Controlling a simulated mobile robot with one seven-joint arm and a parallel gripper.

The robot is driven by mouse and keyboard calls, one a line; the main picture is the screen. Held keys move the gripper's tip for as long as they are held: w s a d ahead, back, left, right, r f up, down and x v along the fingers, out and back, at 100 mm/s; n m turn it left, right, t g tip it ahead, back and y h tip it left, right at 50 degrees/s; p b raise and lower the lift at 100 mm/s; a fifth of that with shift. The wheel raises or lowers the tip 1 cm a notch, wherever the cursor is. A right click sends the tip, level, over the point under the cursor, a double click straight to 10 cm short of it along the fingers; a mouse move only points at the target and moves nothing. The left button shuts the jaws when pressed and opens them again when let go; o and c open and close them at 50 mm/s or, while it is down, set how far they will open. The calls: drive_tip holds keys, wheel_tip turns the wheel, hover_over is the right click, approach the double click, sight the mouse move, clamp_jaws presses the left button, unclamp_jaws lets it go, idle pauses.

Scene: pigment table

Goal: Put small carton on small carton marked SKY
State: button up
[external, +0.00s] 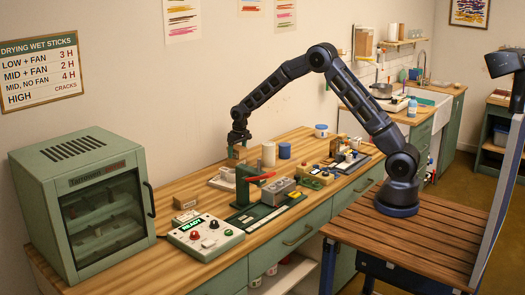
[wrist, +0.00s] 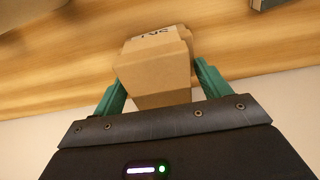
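My gripper (external: 238,148) hangs over the back of the wooden bench in the external view. A small tan carton (external: 236,154) shows between its fingers there. In the wrist view the small carton (wrist: 155,68) sits between the two teal fingers, with dark lettering on its far edge that I cannot read surely. The fingers appear shut on its sides, and the carton appears clear of the bench.
A green drying oven (external: 82,195) stands at the left. A control box (external: 206,236) with a lit display is at the front edge. A green press with a red handle (external: 250,186) stands mid-bench.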

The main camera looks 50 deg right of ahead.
sight(240, 148)
drive_tip(key=shift+r, duration=0.15)
drive_tip(key=r, duration=0.3)
drive_tip(key=s+r, duration=0.1)
drive_tip(key=r, duration=0.7)
drive_tip(key=shift+s, duration=0.35)
drive_tip(key=s+d+r+t, duration=0.1)
drive_tip(key=s+d+r, duration=0.4)
drive_tip(key=s+r, duration=0.6)
drive_tip(key=s+d+r, duration=0.5)
drive_tip(key=s+r, duration=0.3)
drive_tip(key=s, duration=0.5)
drive_tip(key=s+d+f+t, duration=0.1)
drive_tip(key=s+d, duration=0.1)
drive_tip(key=s, duration=1.3)
drive_tip(key=s+d, duration=0.3)
drive_tip(key=s, duration=1.2)
drive_tip(key=shift+f+t, duration=0.4)
